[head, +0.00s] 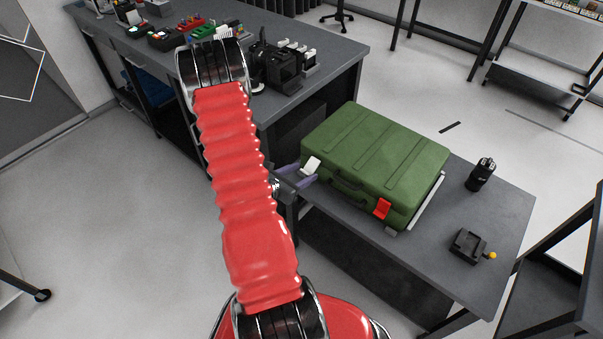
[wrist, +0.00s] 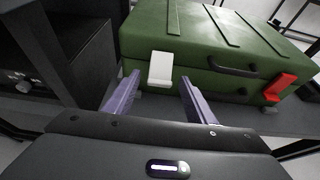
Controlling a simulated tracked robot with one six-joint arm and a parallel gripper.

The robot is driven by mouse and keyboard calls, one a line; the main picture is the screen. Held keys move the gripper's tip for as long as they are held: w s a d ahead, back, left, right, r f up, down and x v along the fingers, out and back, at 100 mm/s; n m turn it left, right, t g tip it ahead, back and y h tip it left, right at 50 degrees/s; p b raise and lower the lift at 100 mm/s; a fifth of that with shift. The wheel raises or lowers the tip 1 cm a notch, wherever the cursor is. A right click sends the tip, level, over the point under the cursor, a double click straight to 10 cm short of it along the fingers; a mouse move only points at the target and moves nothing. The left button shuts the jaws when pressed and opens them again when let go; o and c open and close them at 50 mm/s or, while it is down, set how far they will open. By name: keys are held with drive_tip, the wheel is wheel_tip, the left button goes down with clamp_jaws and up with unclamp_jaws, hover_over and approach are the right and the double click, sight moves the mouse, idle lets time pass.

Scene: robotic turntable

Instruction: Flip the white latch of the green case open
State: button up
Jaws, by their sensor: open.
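The green case (head: 378,152) lies on a grey table in the head view, its front side facing my arm. Its white latch (head: 311,165) is on the front near the left corner. In the wrist view the white latch (wrist: 161,68) stands out from the front of the green case (wrist: 200,30), tilted outward at its upper part. My gripper (wrist: 158,88) is open, with one purple finger on each side of the latch and no visible contact. In the head view my gripper (head: 299,175) is partly hidden behind my red arm.
A red latch (head: 382,208) and a dark handle (head: 349,188) are on the case's front. A black device with a yellow knob (head: 468,246) and a black cylinder (head: 481,174) stand right of the case. A cluttered dark bench (head: 340,48) stands behind left.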

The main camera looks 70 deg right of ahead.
drive_tip(key=c, duration=1)
drive_tip(key=shift+c, duration=0.2)
drive_tip(key=shift+r, duration=0.15)
drive_tip(key=shift+s+d+r+t+y, duration=0.15)
drive_tip(key=shift+r+t+y, duration=0.45)
drive_tip(key=shift+r+y, duration=0.6)
drive_tip(key=shift+f, duration=0.25)
drive_tip(key=o, duration=1)
drive_tip(key=shift+o, duration=0.2)
